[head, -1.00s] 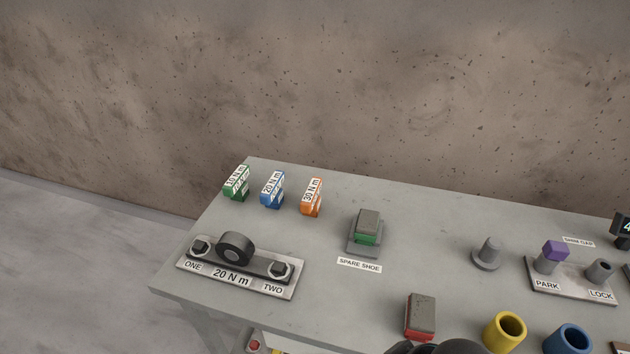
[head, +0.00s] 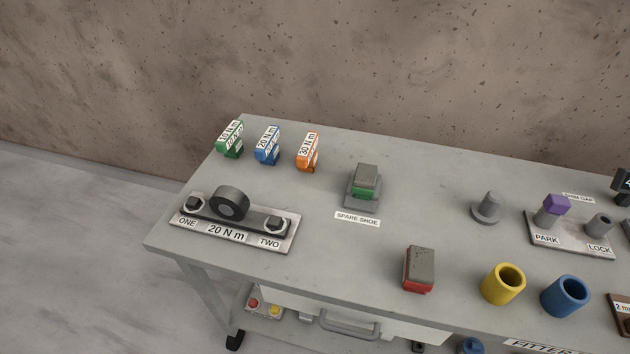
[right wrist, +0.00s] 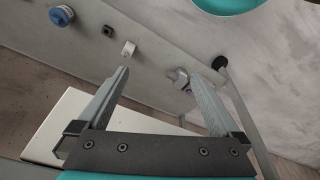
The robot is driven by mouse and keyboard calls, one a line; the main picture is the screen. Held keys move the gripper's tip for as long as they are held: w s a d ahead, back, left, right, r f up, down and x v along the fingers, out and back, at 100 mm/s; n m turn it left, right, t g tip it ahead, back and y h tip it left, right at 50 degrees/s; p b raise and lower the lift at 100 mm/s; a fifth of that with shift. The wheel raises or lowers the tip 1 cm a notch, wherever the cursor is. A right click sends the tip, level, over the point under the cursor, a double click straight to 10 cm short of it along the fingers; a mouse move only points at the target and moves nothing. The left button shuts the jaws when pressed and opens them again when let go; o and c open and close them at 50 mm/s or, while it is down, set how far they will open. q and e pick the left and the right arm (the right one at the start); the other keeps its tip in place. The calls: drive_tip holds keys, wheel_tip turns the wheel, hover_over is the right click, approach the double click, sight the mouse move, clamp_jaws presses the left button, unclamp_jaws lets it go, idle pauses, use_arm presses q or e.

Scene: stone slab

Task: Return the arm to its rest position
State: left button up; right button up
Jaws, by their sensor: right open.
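My right gripper (right wrist: 160,85) shows in the right wrist view with its two fingers spread wide and nothing between them. It is apart from the objects on the stone-grey bench (head: 330,265). My left gripper is in neither view. No arm shows in the head view. On the bench are a plate marked 20 N m (head: 232,230), a green shoe on the spare shoe stand (head: 364,180) and a red block with a grey top (head: 419,268).
Green (head: 231,139), blue (head: 267,146) and orange (head: 308,152) torque blocks stand at the back left. A yellow cup (head: 503,284) and a blue cup (head: 565,296) stand at the front right. A PARK and LOCK plate (head: 575,236) lies behind them. A drawer handle (head: 350,325) sticks out below.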

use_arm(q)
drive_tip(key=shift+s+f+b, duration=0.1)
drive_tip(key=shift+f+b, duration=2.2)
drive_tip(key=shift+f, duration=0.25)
use_arm(e)
drive_tip(key=s+d+f, duration=0.1)
drive_tip(key=s+f, duration=0.7)
drive_tip(key=f, duration=0.3)
drive_tip(key=s+d+f+g, duration=0.1)
drive_tip(key=s+d+f, duration=0.1)
drive_tip(key=s+f, duration=0.7)
drive_tip(key=shift+f+g, duration=0.3)
drive_tip(key=shift+f, duration=0.95)
